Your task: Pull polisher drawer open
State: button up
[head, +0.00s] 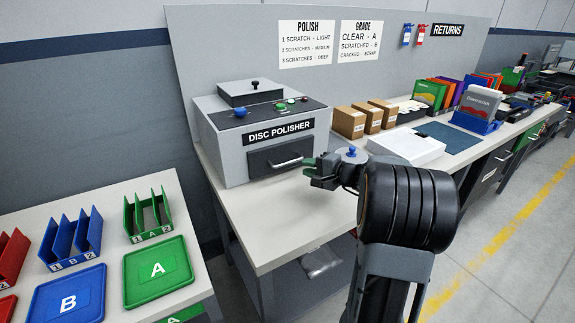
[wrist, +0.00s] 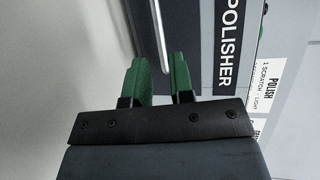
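The grey disc polisher (head: 262,135) stands on the bench with its dark drawer (head: 268,161) at the lower front. The drawer looks closed. Its silver bar handle (head: 287,162) also shows in the wrist view (wrist: 157,30). My gripper (head: 311,163) is just right of the handle in the head view. In the wrist view, its green fingers (wrist: 160,62) are apart with nothing clamped between them. One end of the handle shows in the gap between the fingertips. I cannot tell whether they touch it or how far in front they are.
A white box (head: 406,146) and brown cartons (head: 360,119) are right of the polisher. Buttons and a knob sit on its top. The bench front (head: 275,220) is clear. Another table at left holds a green tray (head: 157,270), a blue tray (head: 68,297) and racks.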

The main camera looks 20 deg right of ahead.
aim_at(289, 163)
jog(key=x, duration=0.8)
jog(key=shift+w+a, duration=0.1)
jog(key=shift+a, duration=0.05)
jog(key=shift+c, duration=0.4)
grip_shut()
